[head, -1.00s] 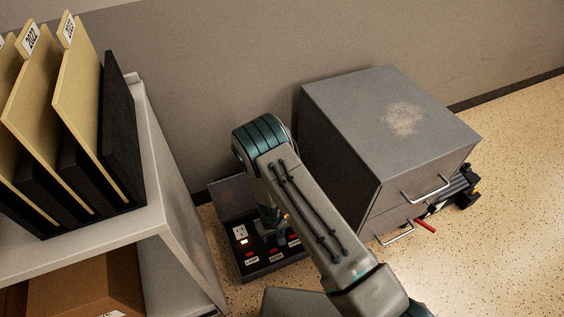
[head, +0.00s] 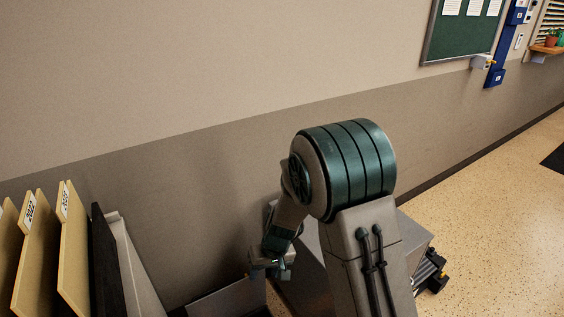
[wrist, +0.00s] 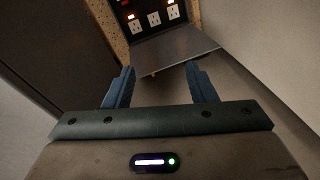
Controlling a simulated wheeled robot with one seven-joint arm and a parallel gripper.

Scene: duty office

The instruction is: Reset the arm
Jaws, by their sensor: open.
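My arm rises in the middle of the head view, with its teal-banded joint bent high. My gripper (head: 272,266) hangs below the joint on the left side, in front of the grey wall. In the wrist view my gripper (wrist: 160,88) has its two blue fingers spread apart with nothing between them. Beyond the fingertips is the grey open lid (wrist: 175,48) of a dark socket box (wrist: 155,18) with lit switches. The lid also shows in the head view (head: 228,300), at the bottom, below my gripper.
A grey cabinet (head: 412,240) stands behind my arm, mostly hidden by it. Upright tan folders (head: 72,250) stand at the lower left. A green board (head: 462,28) hangs on the wall at upper right. Speckled floor (head: 505,215) is open at the right.

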